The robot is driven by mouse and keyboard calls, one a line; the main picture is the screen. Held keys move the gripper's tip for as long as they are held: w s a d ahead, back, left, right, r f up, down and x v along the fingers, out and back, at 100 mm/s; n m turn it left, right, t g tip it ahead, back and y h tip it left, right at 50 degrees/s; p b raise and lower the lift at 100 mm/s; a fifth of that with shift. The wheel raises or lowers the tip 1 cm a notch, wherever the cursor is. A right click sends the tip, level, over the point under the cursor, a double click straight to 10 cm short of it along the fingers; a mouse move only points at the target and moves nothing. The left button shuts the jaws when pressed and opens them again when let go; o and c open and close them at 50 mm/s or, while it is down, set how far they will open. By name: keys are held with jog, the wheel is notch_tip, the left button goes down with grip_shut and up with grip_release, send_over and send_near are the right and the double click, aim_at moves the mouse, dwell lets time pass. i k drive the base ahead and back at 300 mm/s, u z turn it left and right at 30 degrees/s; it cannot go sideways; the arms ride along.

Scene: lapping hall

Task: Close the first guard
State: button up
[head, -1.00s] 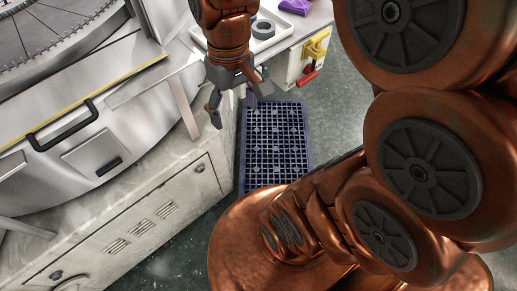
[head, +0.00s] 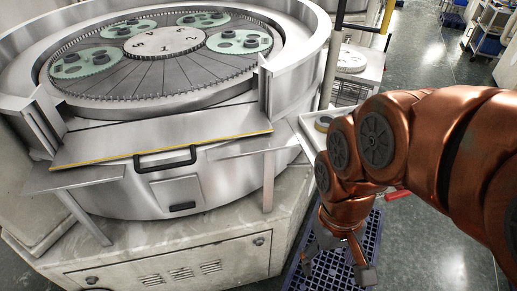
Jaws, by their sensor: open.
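The guard (head: 165,140) is a flat metal panel with a yellow front edge and a black handle (head: 166,158). It lies folded outward and down across the front gap in the round rim of the lapping machine (head: 300,50), so the gap stands open. My gripper (head: 335,268) hangs at the lower right, pointing down, with its fingers apart and nothing between them. It is to the right of the machine's cabinet, well away from the handle and above the blue grid mat. My arm hides part of the side table.
Inside the rim is a toothed lapping plate (head: 150,75) with green carriers (head: 90,62) and a numbered centre disc (head: 165,40). Flat side shelves (head: 240,146) flank the guard on struts. A blue grid mat (head: 365,245) lies on the floor beside the cabinet.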

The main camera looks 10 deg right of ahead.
aim_at(135, 138)
jog(key=k, duration=1)
jog(key=u, duration=1.35)
jog(key=i, duration=0.6)
